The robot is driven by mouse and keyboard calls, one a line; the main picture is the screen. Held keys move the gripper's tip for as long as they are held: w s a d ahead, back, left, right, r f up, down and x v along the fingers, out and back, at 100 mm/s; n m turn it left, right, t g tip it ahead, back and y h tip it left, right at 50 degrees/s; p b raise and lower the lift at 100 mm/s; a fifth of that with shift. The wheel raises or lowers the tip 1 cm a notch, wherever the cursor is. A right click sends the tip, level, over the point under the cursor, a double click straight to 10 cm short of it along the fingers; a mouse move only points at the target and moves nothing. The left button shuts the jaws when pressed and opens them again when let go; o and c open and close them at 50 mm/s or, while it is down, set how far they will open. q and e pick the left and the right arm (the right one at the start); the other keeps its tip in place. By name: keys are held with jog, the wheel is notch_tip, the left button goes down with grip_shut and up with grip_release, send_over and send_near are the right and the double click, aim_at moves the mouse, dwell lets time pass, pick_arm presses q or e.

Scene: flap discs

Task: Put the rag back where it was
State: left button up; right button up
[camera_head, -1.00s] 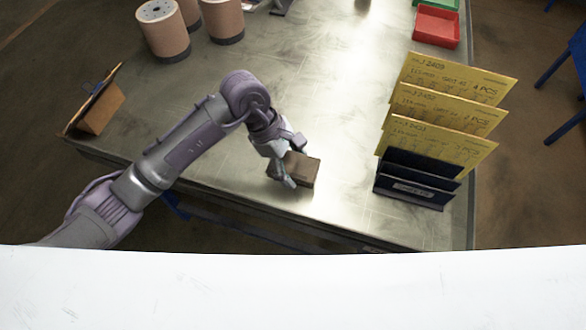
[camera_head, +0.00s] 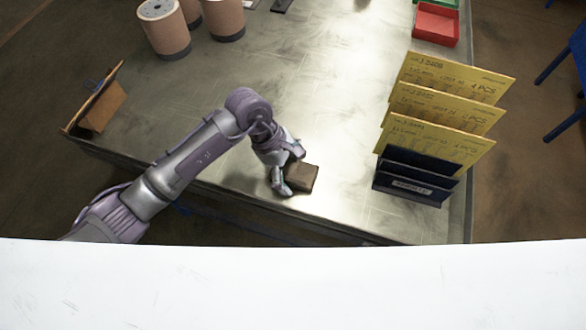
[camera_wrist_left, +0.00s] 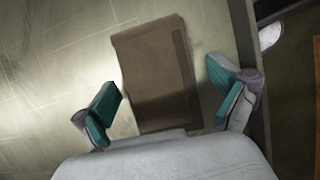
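The rag (camera_head: 303,177) is a folded brown cloth lying flat on the metal table near its front edge. In the left wrist view the rag (camera_wrist_left: 150,65) lies ahead of and partly between the two teal-padded fingertips. My left gripper (camera_head: 287,170) is open at the rag's left side, with a finger on either side in the head view. In the left wrist view the fingers of the gripper (camera_wrist_left: 166,103) stand wide apart, with a visible gap on each side of the cloth. My right gripper is not in view.
A dark rack (camera_head: 413,185) with yellow cards stands right of the rag. A brown clipboard-like holder (camera_head: 103,105) stands at the left edge. Spools (camera_head: 165,30) and a red bin (camera_head: 436,25) stand at the back. The table's middle is clear.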

pick_arm(q)
jog(key=shift+r, duration=0.15)
jog(key=b+v, duration=0.2)
jog(key=v, duration=1)
dwell(0.3)
